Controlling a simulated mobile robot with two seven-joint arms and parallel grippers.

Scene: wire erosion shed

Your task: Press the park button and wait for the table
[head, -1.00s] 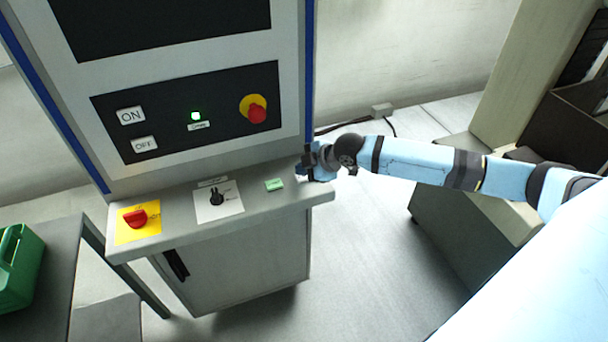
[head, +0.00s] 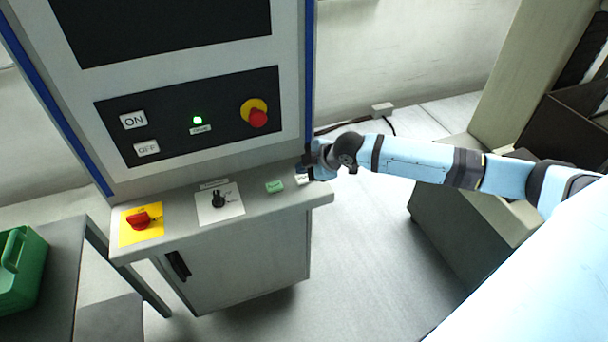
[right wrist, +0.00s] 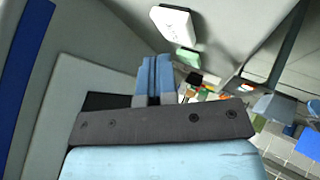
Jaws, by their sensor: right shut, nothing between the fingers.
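A white button (head: 302,179) sits at the right end of the control cabinet's ledge, partly hidden by my right gripper in the head view. A green button (head: 274,186) lies just left of it. The lettering on both is too small to read. My right gripper (head: 308,168) is shut and empty at the ledge's right end, beside the white button. In the right wrist view the blue fingers (right wrist: 155,62) are together, and the white button (right wrist: 174,22) and green button (right wrist: 187,57) show beyond them, with a visible gap. My left gripper is not in view. No moving table is identifiable.
The panel above has ON and OFF buttons (head: 134,120), a lit green lamp (head: 197,120) and a red emergency stop (head: 257,117). The ledge also holds a black selector (head: 218,200) and a red rotary switch (head: 140,219). A green case (head: 18,268) stands at left.

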